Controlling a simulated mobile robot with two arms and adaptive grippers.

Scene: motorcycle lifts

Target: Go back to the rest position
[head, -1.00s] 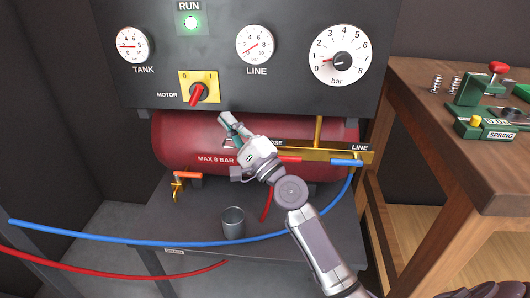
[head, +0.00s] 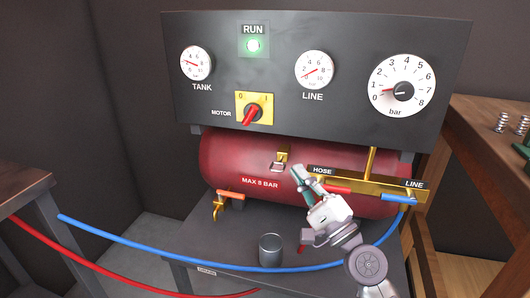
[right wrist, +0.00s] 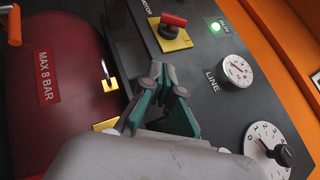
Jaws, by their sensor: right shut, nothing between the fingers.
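My right gripper (head: 300,172) is in front of the red tank (head: 228,165), near the HOSE label. Its fingers are shut with nothing between them. In the right wrist view the closed fingertips (right wrist: 161,72) point toward the yellow motor switch plate (right wrist: 170,34), and look apart from it. My left gripper is in neither view.
The black panel (head: 225,100) carries the gauges, a lit green RUN lamp (head: 253,46) and the red motor switch (head: 252,112). A grey cup (head: 270,250) stands on the dark stand. A blue hose (head: 150,252) and a red hose (head: 75,262) cross the front. A wooden bench (head: 480,170) is at right.

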